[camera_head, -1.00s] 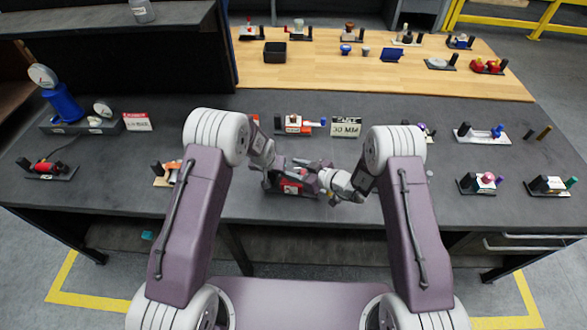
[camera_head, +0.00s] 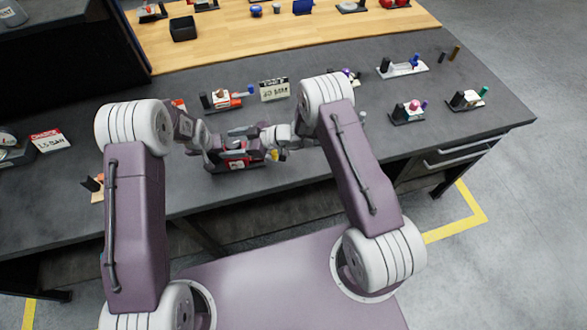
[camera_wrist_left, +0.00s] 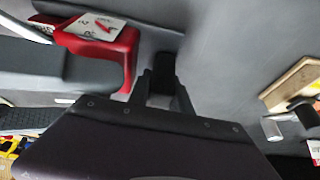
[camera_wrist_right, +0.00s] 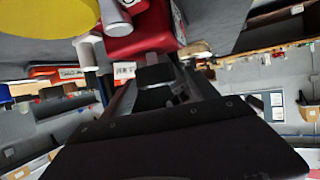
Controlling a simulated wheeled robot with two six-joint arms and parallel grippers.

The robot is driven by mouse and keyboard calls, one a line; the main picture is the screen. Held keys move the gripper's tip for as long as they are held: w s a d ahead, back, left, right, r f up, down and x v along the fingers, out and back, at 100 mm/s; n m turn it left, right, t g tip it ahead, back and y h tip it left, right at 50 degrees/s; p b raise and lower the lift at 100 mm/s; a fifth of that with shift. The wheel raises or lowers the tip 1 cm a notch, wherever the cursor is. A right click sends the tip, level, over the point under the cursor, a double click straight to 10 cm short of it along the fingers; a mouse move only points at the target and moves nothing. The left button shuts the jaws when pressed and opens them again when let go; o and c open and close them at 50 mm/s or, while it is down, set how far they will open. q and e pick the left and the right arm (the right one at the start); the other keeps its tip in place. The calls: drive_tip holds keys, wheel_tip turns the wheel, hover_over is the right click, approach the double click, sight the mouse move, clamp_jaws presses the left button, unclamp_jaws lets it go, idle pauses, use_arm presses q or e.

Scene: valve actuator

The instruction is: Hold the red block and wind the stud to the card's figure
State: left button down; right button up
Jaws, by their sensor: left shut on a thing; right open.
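The red block (camera_head: 237,163) with a white label sits on a dark base on the near part of the grey bench. It also shows in the left wrist view (camera_wrist_left: 122,55) and right wrist view (camera_wrist_right: 140,35). My left gripper (camera_wrist_left: 161,82) is shut on a dark upright piece beside the red part. My right gripper (camera_wrist_right: 160,85) is open at the block's right side; a dark piece shows between its fingers. A yellow knob (camera_head: 275,155) is at the block's right end; a large yellow disc (camera_wrist_right: 45,15) is close to the right wrist camera. The stud itself is not clear.
A red-and-white fixture (camera_head: 221,99) stands behind the block. More small fixtures (camera_head: 407,112) stand to the right.

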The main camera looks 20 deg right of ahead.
drive_tip(key=n+g, duration=0.2)
drive_tip(key=shift+w+d+g+y, duration=0.15)
drive_tip(key=shift+g+y, duration=0.15)
drive_tip(key=shift+y, duration=0.1)
drive_tip(key=v, duration=1.2)
drive_tip(key=s+a+r+n+g+h, duration=0.1)
drive_tip(key=s+a+r+n, duration=0.15)
drive_tip(key=r, duration=0.35)
drive_tip(key=s+a+r+n+g+h, duration=0.1)
drive_tip(key=s+a+r+n, duration=0.15)
drive_tip(key=r, duration=0.35)
drive_tip(key=s+d+f+m+g+h, duration=0.1)
drive_tip(key=s+d+f+m+h, duration=0.1)
drive_tip(key=s, duration=0.6)
drive_tip(key=s+d+f+m+h, duration=0.1)
drive_tip(key=s+d+m+h, duration=0.4)
drive_tip(key=s, duration=0.4)
drive_tip(key=shift+d+f+m+g+h, duration=0.35)
drive_tip(key=shift+d+h, duration=0.25)
drive_tip(key=shift+d, duration=0.5)
drive_tip(key=shift+s, duration=0.1)
